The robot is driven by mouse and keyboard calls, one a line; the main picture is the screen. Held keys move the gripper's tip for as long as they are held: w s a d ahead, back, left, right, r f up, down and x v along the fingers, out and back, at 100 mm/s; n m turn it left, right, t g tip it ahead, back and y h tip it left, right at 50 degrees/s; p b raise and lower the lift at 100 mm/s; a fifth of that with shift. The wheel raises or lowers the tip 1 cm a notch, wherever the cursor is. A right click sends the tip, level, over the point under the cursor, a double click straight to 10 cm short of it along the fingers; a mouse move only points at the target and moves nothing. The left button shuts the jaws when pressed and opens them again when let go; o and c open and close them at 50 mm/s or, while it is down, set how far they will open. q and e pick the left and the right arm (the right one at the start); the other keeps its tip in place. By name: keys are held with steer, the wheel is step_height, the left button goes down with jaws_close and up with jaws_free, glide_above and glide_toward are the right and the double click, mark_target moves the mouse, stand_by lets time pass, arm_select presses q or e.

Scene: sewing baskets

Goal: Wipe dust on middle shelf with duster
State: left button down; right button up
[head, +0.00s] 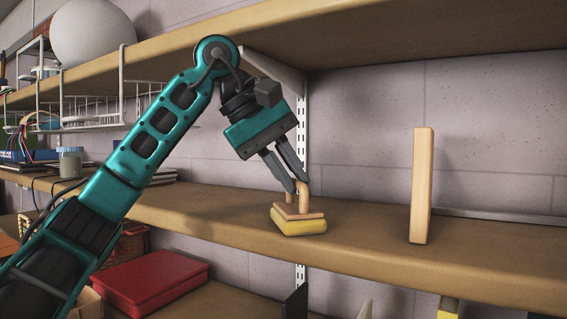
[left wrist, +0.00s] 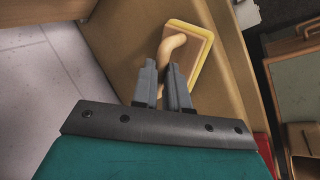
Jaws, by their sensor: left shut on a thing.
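The duster (head: 299,219) has a yellow pad, a wooden back and a curved wooden handle. It rests on, or is just above, the middle shelf (head: 365,245), near the front edge. My left gripper (head: 298,183) reaches down from above and is shut on the duster's handle. The left wrist view shows the duster (left wrist: 187,52) beyond the fingertips of my left gripper (left wrist: 166,72), with the handle between them. I cannot make out any dust on the shelf. My right gripper is not in view.
An upright wooden block (head: 421,186) stands on the middle shelf to the right. The upper shelf (head: 350,30) overhangs the arm. A white wire basket (head: 95,112) hangs at left. A red box (head: 150,281) lies below. The shelf between duster and block is clear.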

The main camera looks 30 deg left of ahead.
arm_select(q)
steer(key=shift+w+a+f, duration=0.1)
steer(key=shift+w+a, duration=0.05)
steer(key=shift+w, duration=3.45)
steer(key=shift+a, duration=1.2)
steer(key=shift+s+b, duration=0.3)
steer(key=shift+s, duration=0.25)
steer(key=shift+s+b, duration=0.3)
steer(key=shift+s, duration=0.8)
steer(key=shift+s+d, duration=0.2)
steer(key=shift+s, duration=0.55)
steer(key=shift+s+d+b, duration=0.15)
steer(key=shift+s+b, duration=0.5)
steer(key=shift+s, duration=1.95)
